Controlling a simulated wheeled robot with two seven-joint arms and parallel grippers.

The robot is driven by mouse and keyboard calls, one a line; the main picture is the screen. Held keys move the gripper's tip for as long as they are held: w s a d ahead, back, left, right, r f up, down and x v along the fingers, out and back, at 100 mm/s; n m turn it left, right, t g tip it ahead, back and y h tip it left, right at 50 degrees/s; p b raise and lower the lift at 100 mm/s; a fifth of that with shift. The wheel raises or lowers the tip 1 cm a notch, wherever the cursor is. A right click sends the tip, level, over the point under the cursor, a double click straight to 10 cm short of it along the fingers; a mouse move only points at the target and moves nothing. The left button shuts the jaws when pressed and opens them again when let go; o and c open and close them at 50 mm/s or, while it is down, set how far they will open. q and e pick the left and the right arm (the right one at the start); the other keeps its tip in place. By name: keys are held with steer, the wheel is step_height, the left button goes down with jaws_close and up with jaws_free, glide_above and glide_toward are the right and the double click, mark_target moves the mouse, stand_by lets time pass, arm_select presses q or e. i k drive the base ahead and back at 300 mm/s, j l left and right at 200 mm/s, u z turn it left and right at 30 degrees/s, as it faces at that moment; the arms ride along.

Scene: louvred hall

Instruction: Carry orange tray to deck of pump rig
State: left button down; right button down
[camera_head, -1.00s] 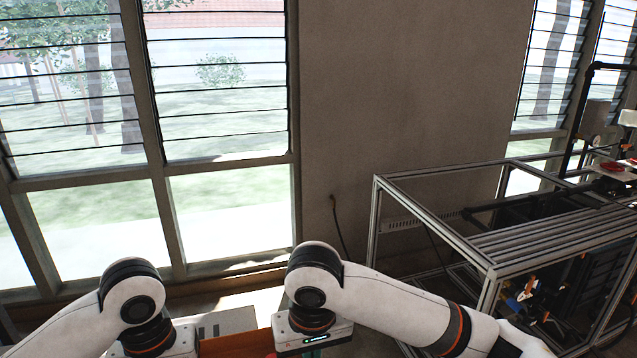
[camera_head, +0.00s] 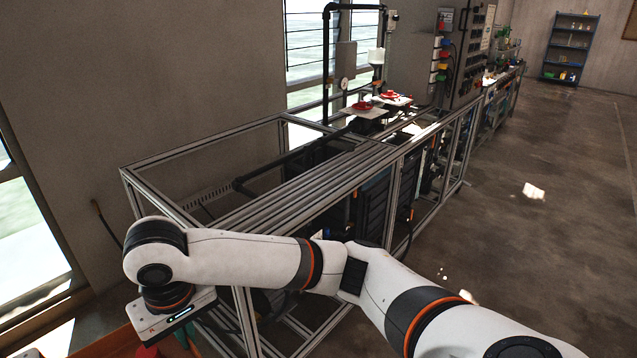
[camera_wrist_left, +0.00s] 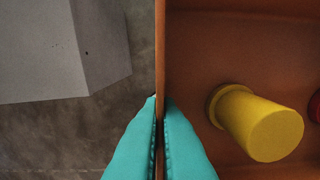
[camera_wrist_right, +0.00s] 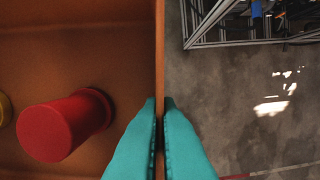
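The orange tray (camera_head: 112,342) shows only in part at the bottom left of the head view. In the left wrist view my left gripper (camera_wrist_left: 159,106) is shut on one tray wall, with a yellow cylinder (camera_wrist_left: 262,128) inside the tray. In the right wrist view my right gripper (camera_wrist_right: 160,106) is shut on the opposite wall, with a red cylinder (camera_wrist_right: 58,126) inside. The tray is held above the floor. The pump rig (camera_head: 245,315) is an aluminium frame with a slatted deck (camera_head: 325,180), beyond my right arm. My left arm is outside the head view.
Red items on white plates (camera_head: 362,107) stand at the rig's far end, near a black pipe frame (camera_head: 326,70). A wall and window lie left. Open floor (camera_head: 560,230) lies right, with a blue shelf (camera_head: 570,48) far back. A pale block (camera_wrist_left: 45,50) shows beside the tray.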

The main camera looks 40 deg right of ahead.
mark_target(317, 182)
steer(key=i+l, duration=0.1)
steer(key=l, duration=0.25)
steer(key=i+l, duration=0.15)
steer(key=l, duration=0.25)
steer(key=i+l+z, duration=0.1)
steer(key=l, duration=0.25)
steer(key=i+l, duration=0.15)
steer(key=l, duration=0.25)
steer(key=i+l, duration=0.15)
steer(key=l, duration=0.2)
steer(key=i+l, duration=0.2)
steer(key=l, duration=0.2)
steer(key=i+l+z, duration=0.1)
steer(key=i+l, duration=0.15)
steer(key=l, duration=0.15)
steer(key=i+l, duration=0.2)
steer(key=l, duration=0.2)
steer(key=i+l+z, duration=0.1)
steer(key=i+l, duration=0.15)
steer(key=l, duration=0.1)
